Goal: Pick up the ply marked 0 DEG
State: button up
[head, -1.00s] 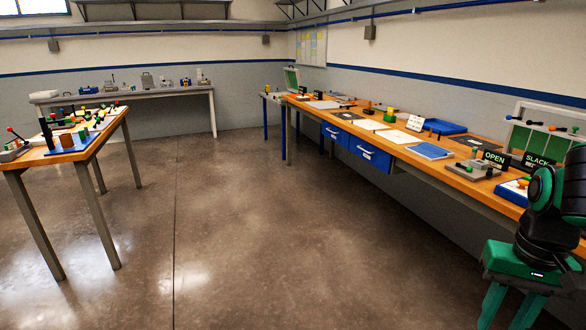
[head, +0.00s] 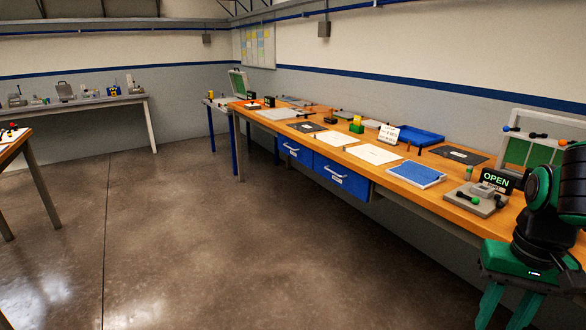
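Several flat sheets lie on the long wooden bench in the head view, and I cannot read a 0 DEG mark on any. They include a near white sheet (head: 372,154), a farther white sheet (head: 336,138), a small dark sheet (head: 308,127) and a larger dark sheet (head: 459,155). My gripper (head: 507,308) hangs at the lower right, in front of the bench and apart from the sheets. Its green fingers are spread, with nothing seen between them. Their tips are cut off by the bottom edge.
A blue ribbed pad (head: 415,174), a blue tray (head: 418,137) and a grey fixture beside an OPEN sign (head: 496,181) are on the bench. Blue drawers (head: 342,178) hang under its front edge. Another table (head: 15,146) stands at left. The floor (head: 200,240) between is clear.

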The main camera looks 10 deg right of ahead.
aim_at(369, 153)
jog(key=z, duration=0.35)
jog(key=i, duration=1.2)
jog(key=z, duration=0.35)
